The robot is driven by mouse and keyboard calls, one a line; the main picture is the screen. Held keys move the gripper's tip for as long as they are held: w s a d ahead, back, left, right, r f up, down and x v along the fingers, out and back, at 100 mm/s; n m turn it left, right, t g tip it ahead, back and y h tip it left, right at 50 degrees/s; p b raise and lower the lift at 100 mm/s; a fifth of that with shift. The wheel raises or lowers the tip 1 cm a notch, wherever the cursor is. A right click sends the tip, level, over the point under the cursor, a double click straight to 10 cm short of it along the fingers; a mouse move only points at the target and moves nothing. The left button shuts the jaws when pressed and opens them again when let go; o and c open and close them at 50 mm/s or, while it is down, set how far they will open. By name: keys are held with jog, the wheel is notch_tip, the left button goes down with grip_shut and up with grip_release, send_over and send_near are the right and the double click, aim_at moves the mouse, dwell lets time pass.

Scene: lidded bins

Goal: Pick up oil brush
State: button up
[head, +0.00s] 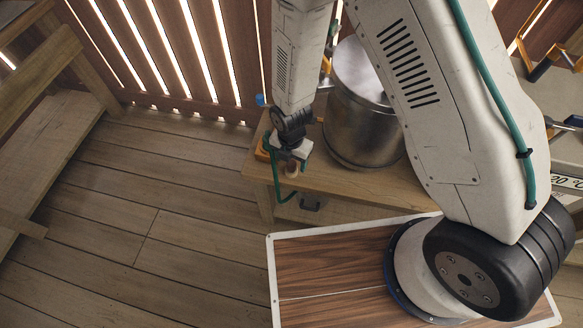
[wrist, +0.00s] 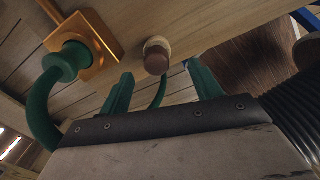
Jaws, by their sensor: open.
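A light wooden round-ended piece, probably the oil brush's handle (wrist: 157,56), stands out over the wooden table in the wrist view. My gripper (wrist: 159,74) has two green fingers spread apart, with the round end between and just beyond their tips. I see no finger touching it. In the head view my gripper (head: 290,158) is at the left front corner of the wooden table, and a small brownish round thing (head: 292,169) shows just below it. The bristles cannot be made out in either view.
A large metal pot (head: 362,120) stands on the wooden table (head: 385,188), close to the right of my gripper. An orange square piece (wrist: 100,45) lies left of the fingers. A wooden bench (head: 60,150) is at the far left. The plank floor between is clear.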

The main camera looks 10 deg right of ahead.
aim_at(291, 163)
jog(key=f, duration=0.6)
jog(key=shift+w+d, duration=0.1)
jog(key=shift+w, duration=0.3)
jog(key=c, duration=1.1)
jog(key=shift+c, duration=0.2)
jog(key=shift+r, duration=0.1)
jog(key=shift+r, duration=0.45)
jog(key=r, duration=0.2)
jog(key=shift+s+r, duration=0.3)
jog(key=shift+r, duration=0.05)
jog(key=s+d, duration=0.1)
jog(key=s, duration=0.4)
jog(key=s+d+r, duration=0.1)
jog(key=s+d, duration=0.1)
jog(key=s, duration=0.3)
jog(key=s+d, duration=0.1)
jog(key=s, duration=0.4)
jog(key=shift+d+r, duration=0.15)
jog(key=shift+d, duration=0.05)
